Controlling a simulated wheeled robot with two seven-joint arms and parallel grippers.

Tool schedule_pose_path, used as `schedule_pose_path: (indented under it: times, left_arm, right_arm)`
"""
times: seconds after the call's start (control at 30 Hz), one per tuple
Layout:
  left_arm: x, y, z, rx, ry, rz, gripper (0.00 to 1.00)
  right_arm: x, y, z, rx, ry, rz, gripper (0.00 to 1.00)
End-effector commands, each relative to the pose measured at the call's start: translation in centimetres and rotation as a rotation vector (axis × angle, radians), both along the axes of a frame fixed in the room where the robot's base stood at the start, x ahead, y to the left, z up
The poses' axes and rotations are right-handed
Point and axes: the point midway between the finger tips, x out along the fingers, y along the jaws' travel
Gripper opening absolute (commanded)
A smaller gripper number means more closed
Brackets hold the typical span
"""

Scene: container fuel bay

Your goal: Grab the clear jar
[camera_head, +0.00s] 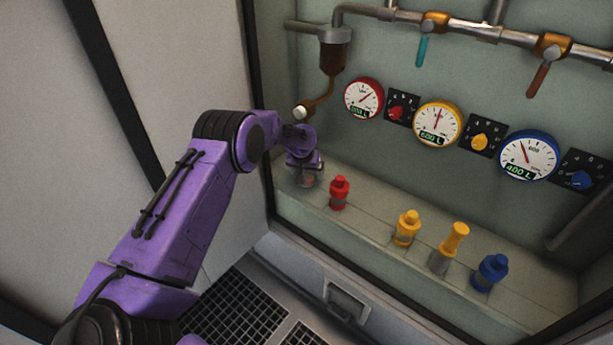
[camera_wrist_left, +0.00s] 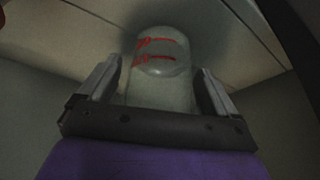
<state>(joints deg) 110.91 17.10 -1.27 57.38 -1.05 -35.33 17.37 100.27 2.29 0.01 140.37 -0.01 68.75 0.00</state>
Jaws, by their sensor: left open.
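The clear jar (camera_wrist_left: 160,85) stands between the two fingers of my left gripper in the left wrist view. It is see-through with red markings near its far end. My left gripper (camera_wrist_left: 159,82) is open, with a finger on each side of the jar and small gaps that look clear of it. In the head view the jar (camera_head: 307,181) is a small, partly hidden shape on the ledge at its left end, under my purple left gripper (camera_head: 304,166). My right gripper is out of view.
On the ledge (camera_head: 375,228) to the right stand a red bottle (camera_head: 339,193), a yellow bottle (camera_head: 407,228), a grey container with a yellow top (camera_head: 449,248) and a blue bottle (camera_head: 489,272). A brown spout (camera_head: 318,104) hangs above the jar. Gauges and valves line the back wall.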

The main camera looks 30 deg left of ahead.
Motion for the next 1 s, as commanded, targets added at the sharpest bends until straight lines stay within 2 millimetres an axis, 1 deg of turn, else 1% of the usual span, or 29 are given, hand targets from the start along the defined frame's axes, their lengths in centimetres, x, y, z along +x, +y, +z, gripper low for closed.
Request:
schedule_pose_path:
  times: [0.13,0.17,0.2,0.27,0.3,0.33,0.37,0.4,0.67,0.8,1.0]
  left_arm:
    - [0.0,0.0,0.1,-0.001,-0.001,0.000,0.92]
    - [0.0,0.0,0.1,-0.001,-0.001,0.000,0.85]
    - [0.0,0.0,0.1,-0.001,-0.001,0.000,0.72]
    - [0.0,0.0,0.1,-0.001,-0.001,0.000,0.53]
    - [0.0,0.0,0.1,-0.001,0.000,0.000,0.40]
    - [0.0,0.0,0.1,-0.001,0.000,0.000,0.32]
    - [0.0,0.0,0.1,-0.001,0.000,0.000,0.32]
    - [0.0,0.0,0.1,-0.001,-0.001,0.000,0.27]
    - [0.0,0.0,0.2,-0.001,-0.001,0.000,0.27]
    - [0.0,0.0,0.9,0.000,-0.002,0.000,0.27]
    - [-1.5,-0.6,0.9,-0.001,0.000,-0.001,0.27]
  right_arm:
    - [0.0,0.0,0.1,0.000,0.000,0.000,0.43]
    - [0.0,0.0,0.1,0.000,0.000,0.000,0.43]
    - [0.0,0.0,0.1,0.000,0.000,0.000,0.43]
    - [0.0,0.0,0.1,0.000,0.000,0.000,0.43]
    - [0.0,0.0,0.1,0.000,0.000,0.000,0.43]
    - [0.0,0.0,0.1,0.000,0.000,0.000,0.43]
    - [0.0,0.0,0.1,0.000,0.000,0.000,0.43]
    - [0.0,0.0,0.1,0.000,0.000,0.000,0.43]
    - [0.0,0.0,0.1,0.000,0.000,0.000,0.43]
    - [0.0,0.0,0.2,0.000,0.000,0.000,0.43]
    - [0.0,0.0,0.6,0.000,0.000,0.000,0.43]
